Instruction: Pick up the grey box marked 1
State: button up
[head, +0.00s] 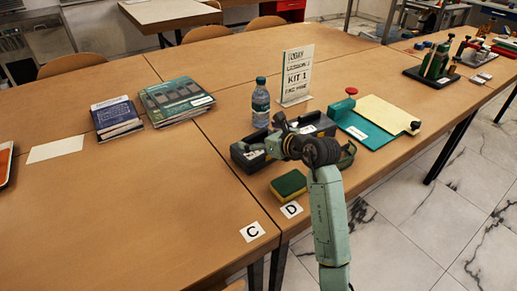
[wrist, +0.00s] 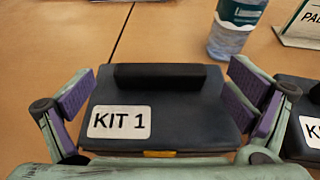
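The dark grey box labelled KIT 1 (wrist: 190,115) lies flat on the table, with a black handle bar along its far side. In the head view the box (head: 240,158) is partly hidden by my arm. My gripper (wrist: 162,92) is over it with its purple-padded fingers spread, one at the left side and one at the right side of the box. The pads are close to its sides; I cannot tell whether they touch. A second dark grey box (wrist: 301,118) stands just to the right, its label cut off by the frame.
A yellow-green sponge (head: 288,185) lies in front, near the table edge. A teal board (head: 368,128) is to the right, and books (head: 176,101) are to the left.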

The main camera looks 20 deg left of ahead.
jog(key=c, duration=1.8)
jog(key=shift+r, duration=0.1)
jog(key=shift+c, duration=0.8)
